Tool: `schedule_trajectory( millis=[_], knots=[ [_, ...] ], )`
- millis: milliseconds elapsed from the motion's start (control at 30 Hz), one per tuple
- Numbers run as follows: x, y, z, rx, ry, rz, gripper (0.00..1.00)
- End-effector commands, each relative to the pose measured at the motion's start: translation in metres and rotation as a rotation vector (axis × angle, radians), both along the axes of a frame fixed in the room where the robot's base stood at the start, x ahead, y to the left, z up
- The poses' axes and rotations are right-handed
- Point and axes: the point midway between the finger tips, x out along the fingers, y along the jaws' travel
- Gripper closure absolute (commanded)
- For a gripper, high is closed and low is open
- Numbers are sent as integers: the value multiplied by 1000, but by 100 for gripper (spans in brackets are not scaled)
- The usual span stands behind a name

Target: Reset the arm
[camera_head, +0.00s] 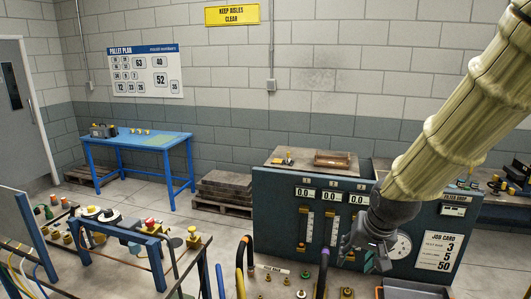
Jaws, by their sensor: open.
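My arm, in a pale yellow ribbed sleeve, comes down from the top right corner of the head view. My gripper (358,254) is dark grey and hangs at its lower end, open, with no object visible between its fingers. It is in front of a dark teal panel (275,221) and hides part of it, beside a round dial gauge (402,245). I cannot tell how far the gripper is from the panel.
Below the gripper is a bench with several knobs and upright coloured hoses (322,270). A blue-framed rack (120,231) with valves stands at left. A blue table (137,138) and pallet stack (224,188) are by the back wall. Open floor (215,225) lies between.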

Motion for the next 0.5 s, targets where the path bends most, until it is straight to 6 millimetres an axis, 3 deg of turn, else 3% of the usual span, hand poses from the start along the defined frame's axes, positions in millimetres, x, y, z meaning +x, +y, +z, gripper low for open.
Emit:
schedule_trajectory(
  millis=[367,500],
  knots=[
    [-7,0,-63,-6,44,23,52],
    [-15,1,-104,-9,73,41,52]
  ],
)
